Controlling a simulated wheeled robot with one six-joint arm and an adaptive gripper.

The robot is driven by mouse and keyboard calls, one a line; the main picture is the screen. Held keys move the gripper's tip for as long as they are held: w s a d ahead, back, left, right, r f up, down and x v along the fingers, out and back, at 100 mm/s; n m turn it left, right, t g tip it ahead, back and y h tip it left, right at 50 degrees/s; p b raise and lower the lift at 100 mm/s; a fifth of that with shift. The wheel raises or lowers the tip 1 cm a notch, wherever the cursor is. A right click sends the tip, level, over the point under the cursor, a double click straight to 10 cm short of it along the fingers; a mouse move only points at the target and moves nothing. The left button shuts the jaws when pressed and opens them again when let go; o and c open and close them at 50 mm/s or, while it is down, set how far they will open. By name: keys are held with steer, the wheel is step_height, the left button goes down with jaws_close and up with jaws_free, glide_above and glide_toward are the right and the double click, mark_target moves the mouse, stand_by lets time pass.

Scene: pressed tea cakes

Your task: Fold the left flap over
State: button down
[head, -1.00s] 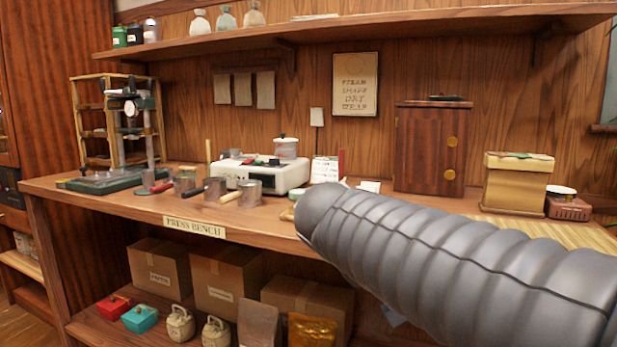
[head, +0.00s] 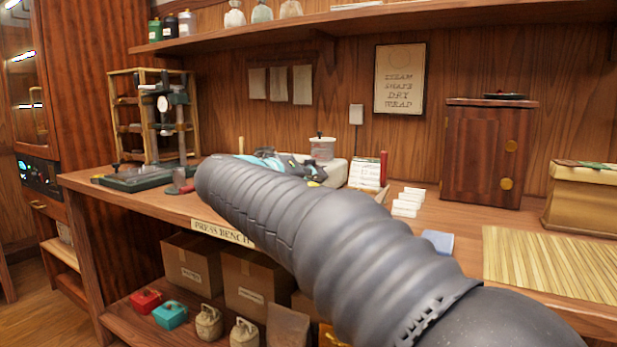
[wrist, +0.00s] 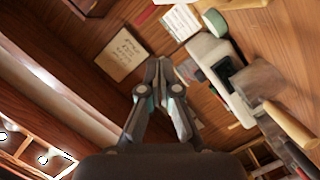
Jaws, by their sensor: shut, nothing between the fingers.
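No flap that I can make out shows in either view. My gripper (wrist: 160,68) is shut and empty in the wrist view, its fingertips together in front of the wood-panelled wall. In the head view my grey arm reaches across the bench, and the gripper, with teal parts (head: 265,156), shows only partly behind it, over the white machine. A small blue folded piece (head: 437,242) lies on the bench to the right of my arm; I cannot tell what it is.
A slatted mat (head: 550,262) lies at the bench's right, beside a wooden cabinet (head: 485,155) and a yellowish box (head: 585,200). Several white pieces (head: 408,202) lie mid-bench. A white machine (wrist: 212,65) and metal cup (wrist: 262,82) are near my gripper. A shelf (head: 400,22) runs above.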

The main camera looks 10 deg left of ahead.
steer(key=x, duration=0.5)
steer(key=shift+p, duration=0.3)
steer(key=shift+s+d+f, duration=0.15)
steer(key=shift+d+f, duration=0.3)
steer(key=shift+d, duration=0.1)
steer(key=shift+s+d+f, duration=0.15)
steer(key=shift+d+f, duration=0.3)
steer(key=shift+d, duration=0.1)
steer(key=shift+s+d+f, duration=0.15)
steer(key=shift+d+f, duration=0.25)
steer(key=shift+a+f+b, duration=0.1)
steer(key=shift+b, duration=0.6)
